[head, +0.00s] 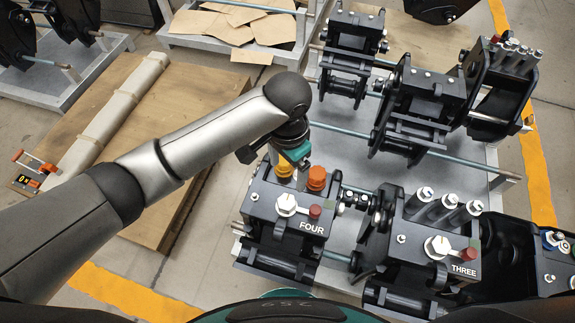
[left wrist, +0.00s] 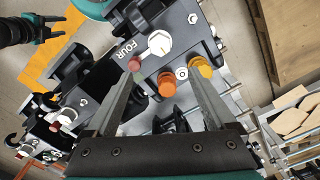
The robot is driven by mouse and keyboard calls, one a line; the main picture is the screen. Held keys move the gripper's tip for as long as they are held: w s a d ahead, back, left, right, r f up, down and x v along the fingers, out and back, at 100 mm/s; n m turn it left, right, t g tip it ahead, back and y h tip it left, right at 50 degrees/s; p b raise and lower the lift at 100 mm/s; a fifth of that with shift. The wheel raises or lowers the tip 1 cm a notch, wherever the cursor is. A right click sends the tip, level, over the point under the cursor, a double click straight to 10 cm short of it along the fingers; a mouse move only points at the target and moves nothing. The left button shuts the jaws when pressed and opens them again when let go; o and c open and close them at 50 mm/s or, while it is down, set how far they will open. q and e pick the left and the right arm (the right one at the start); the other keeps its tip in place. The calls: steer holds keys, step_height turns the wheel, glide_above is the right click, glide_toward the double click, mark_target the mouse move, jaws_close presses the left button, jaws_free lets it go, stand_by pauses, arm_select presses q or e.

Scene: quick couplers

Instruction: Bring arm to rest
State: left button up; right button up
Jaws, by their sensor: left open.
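My left gripper (head: 297,160) hangs at the end of my left arm, above the black coupler block marked FOUR (head: 312,229). In the left wrist view its two fingers (left wrist: 167,92) are spread apart with nothing held between them. An orange cap (head: 317,178) and a yellow cap (head: 284,168) stand on the block just below the gripper. In the left wrist view the orange cap (left wrist: 167,85) shows between the fingers and the yellow cap (left wrist: 200,67) lies beside the right-hand finger. My right gripper (left wrist: 50,28) shows small at the upper left of the left wrist view; its jaws are too small to judge.
A block marked THREE (head: 464,269) with several upright cylinders stands to the right. More black couplers (head: 418,105) sit on rails behind. A wooden pallet (head: 190,92) with a long pale beam (head: 110,115) lies left, under my arm. Yellow lines (head: 538,165) mark the floor.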

stand_by(0.4)
arm_select(q)
steer(key=s+d+n+t+h, duration=0.1)
steer(key=s+d+n+h, duration=0.1)
steer(key=s+h, duration=0.3)
steer(key=s+a+n+t+y, duration=0.1)
steer(key=s+a+n+y, duration=0.15)
steer(key=s+a, duration=0.45)
steer(key=s+a+n+t+y, duration=0.2)
steer(key=a+n, duration=0.1)
steer(key=a, duration=0.9)
step_height(320, 180, down, 25)
steer(key=s+g+b, duration=0.2)
steer(key=b, duration=0.2)
steer(key=s+a+f+g+b, duration=0.1)
steer(key=s+a+f+b, duration=0.1)
steer(key=s+f, duration=1.3)
step_height(320, 180, down, 4)
steer(key=shift+s+r+b, duration=0.2)
steer(key=shift+s+b, duration=0.1)
steer(key=shift+b, duration=0.45)
